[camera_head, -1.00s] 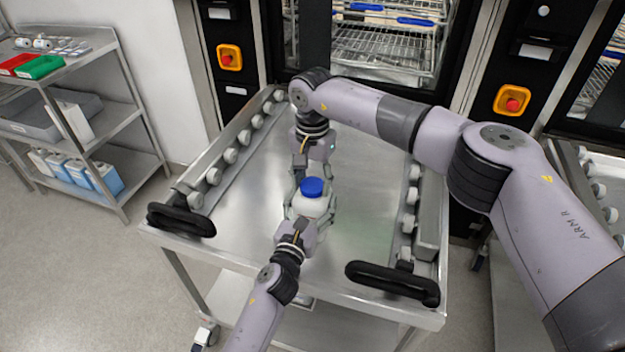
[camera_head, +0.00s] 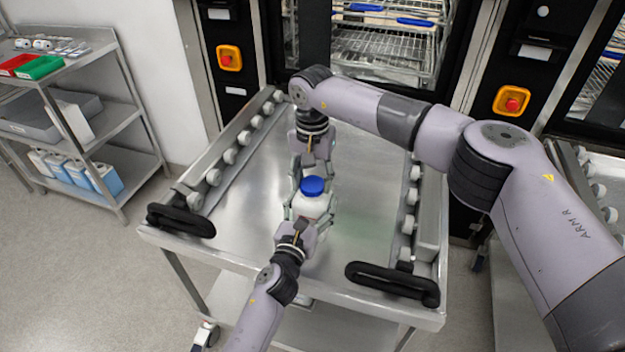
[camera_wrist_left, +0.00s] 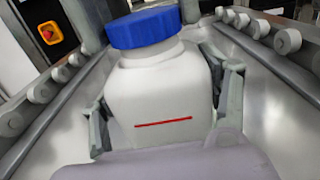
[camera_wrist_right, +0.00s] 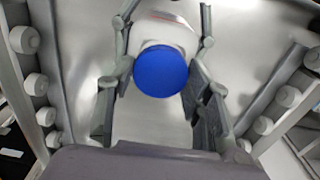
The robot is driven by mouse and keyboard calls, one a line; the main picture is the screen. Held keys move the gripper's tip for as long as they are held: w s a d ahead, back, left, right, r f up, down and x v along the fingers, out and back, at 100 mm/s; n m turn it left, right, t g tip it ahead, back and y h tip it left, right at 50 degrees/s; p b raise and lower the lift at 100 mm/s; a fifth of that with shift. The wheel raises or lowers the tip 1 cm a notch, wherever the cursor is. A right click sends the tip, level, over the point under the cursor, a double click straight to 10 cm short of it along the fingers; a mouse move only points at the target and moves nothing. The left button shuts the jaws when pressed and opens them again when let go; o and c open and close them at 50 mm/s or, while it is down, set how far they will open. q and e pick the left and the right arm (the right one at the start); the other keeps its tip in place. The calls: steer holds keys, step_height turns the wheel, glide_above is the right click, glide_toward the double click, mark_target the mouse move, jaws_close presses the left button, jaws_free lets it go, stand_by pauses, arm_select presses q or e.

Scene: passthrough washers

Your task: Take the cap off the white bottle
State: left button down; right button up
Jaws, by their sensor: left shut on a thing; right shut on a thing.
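The white bottle (camera_head: 311,206) stands upright over the cart's steel top, with its blue cap (camera_head: 312,186) on the neck. In the left wrist view the white bottle (camera_wrist_left: 160,90) has a red line on its front, and the blue cap (camera_wrist_left: 143,28) sits on the neck. My left gripper (camera_head: 309,212) is shut on the bottle's body from the near side. My right gripper (camera_head: 312,182) comes from the far side and is shut on the cap, a finger at each side. In the right wrist view the cap (camera_wrist_right: 161,70) lies between the right fingers.
The cart top (camera_head: 365,190) is bare around the bottle. Rails with white rollers (camera_head: 230,155) run along both sides, and black handles (camera_head: 392,282) are at the near edge. A rack washer (camera_head: 385,45) stands behind. A shelf unit (camera_head: 75,110) is at the left.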

mark_target(312, 183)
steer(key=shift+r, duration=0.9)
steer(key=shift+r, duration=2)
arm_select(q)
steer(key=shift+c, duration=0.8)
jaws_free()
